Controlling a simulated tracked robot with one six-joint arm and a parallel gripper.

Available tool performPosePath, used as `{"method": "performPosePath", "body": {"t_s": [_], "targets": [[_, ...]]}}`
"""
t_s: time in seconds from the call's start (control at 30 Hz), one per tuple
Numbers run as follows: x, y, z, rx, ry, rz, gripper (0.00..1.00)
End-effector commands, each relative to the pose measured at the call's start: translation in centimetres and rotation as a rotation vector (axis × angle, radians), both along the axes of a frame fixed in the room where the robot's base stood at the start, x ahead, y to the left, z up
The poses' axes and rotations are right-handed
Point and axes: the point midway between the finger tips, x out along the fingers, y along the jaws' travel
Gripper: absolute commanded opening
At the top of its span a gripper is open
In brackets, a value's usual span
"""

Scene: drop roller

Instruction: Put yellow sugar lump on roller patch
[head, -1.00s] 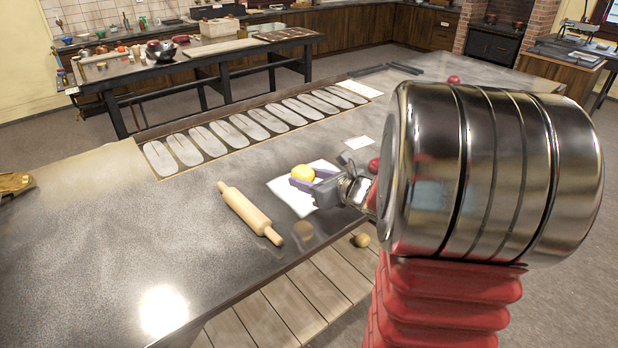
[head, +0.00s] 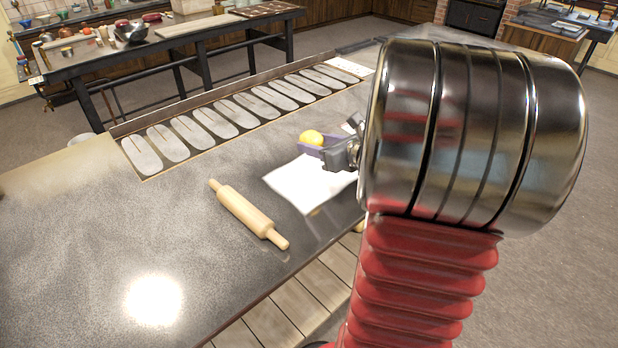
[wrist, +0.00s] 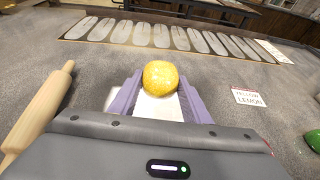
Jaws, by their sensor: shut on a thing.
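My gripper (head: 311,144) is shut on the yellow sugar lump (head: 312,137), a rounded bright yellow piece. In the wrist view the lump (wrist: 160,77) sits between the two purple fingers (wrist: 155,92). In the head view it appears raised above the white sheet (head: 300,187) on the dark worktop. The wooden rolling pin (head: 247,213) lies on the worktop to the left of the sheet, and its near side shows at the left of the wrist view (wrist: 42,108). I cannot make out a distinct roller patch.
A row of pale oval slabs (head: 238,115) lines the worktop's far edge. A card reading "YELLOW LEMON" (wrist: 248,97) and a green thing (wrist: 313,140) lie at the right in the wrist view. The worktop left of the rolling pin is clear.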

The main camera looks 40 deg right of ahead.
Motion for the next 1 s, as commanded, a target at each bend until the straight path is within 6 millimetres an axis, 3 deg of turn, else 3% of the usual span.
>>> {"method": "performPosePath", "body": {"t_s": [0.17, 0.5, 1.0], "targets": [[-0.3, -0.4, -0.7, 0.003, 0.0, -0.011, 0.18], [-0.4, -0.5, -5.3, 0.004, 0.001, -0.013, 0.18], [-0.4, -0.6, -6.3, 0.002, 0.0, -0.013, 0.18]]}}
